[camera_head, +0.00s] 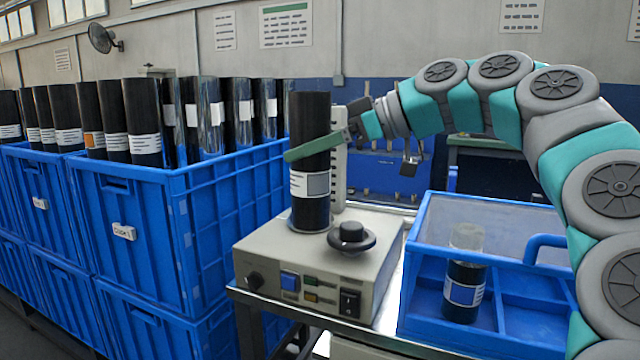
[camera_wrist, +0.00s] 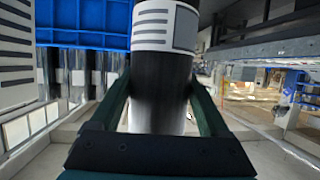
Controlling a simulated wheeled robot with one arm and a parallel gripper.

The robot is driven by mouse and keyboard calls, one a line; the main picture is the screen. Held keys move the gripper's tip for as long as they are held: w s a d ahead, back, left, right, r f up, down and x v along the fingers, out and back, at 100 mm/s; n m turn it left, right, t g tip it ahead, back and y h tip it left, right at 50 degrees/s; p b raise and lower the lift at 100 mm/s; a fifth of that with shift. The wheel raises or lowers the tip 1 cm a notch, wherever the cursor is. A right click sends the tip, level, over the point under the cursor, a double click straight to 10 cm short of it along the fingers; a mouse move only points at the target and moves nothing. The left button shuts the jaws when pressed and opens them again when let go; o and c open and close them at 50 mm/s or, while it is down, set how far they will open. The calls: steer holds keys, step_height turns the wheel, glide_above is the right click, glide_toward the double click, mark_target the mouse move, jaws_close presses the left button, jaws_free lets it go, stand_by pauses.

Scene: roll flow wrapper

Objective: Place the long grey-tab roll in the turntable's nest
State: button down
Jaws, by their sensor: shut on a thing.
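The long roll (camera_head: 309,115) is black, with a white label and a grey tab (camera_head: 318,184) on its lower half. It stands upright over the back of the turntable unit (camera_head: 285,256), a beige box. A shiny band shows at its bottom end; whether it rests in the nest or hangs just above it, I cannot tell. My gripper (camera_head: 305,150) is shut on the roll above its label, reaching in from the right. In the wrist view the roll (camera_wrist: 160,85) lies between both green fingers (camera_wrist: 160,105). The nest is hidden by the roll.
A black knob (camera_head: 350,237) stands right in front of the roll, and a white upright strip (camera_head: 339,165) behind it. Blue crates (camera_head: 190,235) full of rolls are at the left.

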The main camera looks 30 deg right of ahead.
steer(key=w+d+f+p, duration=0.1)
steer(key=w+d+p, duration=0.2)
steer(key=w, duration=0.9)
steer(key=d, duration=0.3)
steer(key=shift+w, duration=0.3)
steer(key=shift+d, duration=0.1)
steer(key=shift+w+f, duration=0.15)
steer(key=shift+f, duration=1.65)
steer(key=shift+f, duration=0.15)
jaws_free()
steer(key=shift+f, duration=0.1)
